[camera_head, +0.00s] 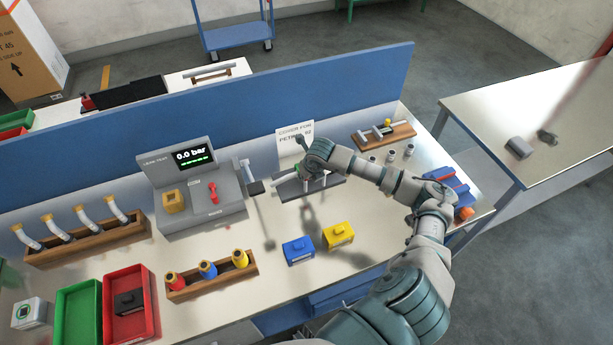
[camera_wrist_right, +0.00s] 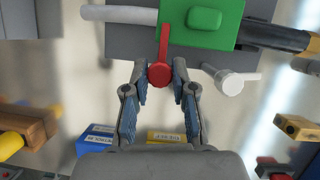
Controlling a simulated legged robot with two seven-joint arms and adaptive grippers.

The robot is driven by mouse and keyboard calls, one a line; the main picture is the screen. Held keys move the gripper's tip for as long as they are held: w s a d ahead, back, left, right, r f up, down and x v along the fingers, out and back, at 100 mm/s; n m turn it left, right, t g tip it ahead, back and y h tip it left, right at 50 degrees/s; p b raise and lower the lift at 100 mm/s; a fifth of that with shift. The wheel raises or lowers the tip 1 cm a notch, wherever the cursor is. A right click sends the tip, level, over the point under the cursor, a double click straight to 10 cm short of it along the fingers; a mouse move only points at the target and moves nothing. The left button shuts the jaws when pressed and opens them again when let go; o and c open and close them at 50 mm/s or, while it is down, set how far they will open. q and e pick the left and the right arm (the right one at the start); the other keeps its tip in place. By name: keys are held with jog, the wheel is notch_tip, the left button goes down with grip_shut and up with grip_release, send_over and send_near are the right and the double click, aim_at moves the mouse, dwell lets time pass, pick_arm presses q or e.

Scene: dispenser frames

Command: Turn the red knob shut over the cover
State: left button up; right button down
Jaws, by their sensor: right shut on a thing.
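In the right wrist view a red knob (camera_wrist_right: 159,74) with a thin red bar pointing up sits between the fingertips of my right gripper (camera_wrist_right: 160,82). The gripper is shut on the knob. A green block (camera_wrist_right: 204,22), perhaps the cover, lies just above and right of the knob on a grey body, with a white round knob (camera_wrist_right: 231,83) at its right. In the head view my right gripper (camera_head: 303,172) reaches over the grey fixture (camera_head: 325,187) on the bench and hides the red knob. My left gripper is not in view.
A leak-test box (camera_head: 225,212) with a red lever stands left of the fixture. Blue (camera_head: 298,251) and yellow (camera_head: 338,236) blocks stand in front. A white sign (camera_head: 294,143) and blue partition (camera_head: 240,95) stand behind. A wooden stand (camera_head: 384,136) is back right.

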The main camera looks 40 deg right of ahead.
jog(key=shift+w+d+r, duration=0.15)
jog(key=shift+w+r, duration=0.1)
jog(key=shift+r, duration=0.1)
jog(key=c, duration=1.2)
grip_release()
jog(key=shift+o, duration=1.2)
jog(key=shift+f, duration=0.25)
jog(key=v, duration=1.1)
jog(key=shift+s+r, duration=0.2)
jog(key=shift+r, duration=0.15)
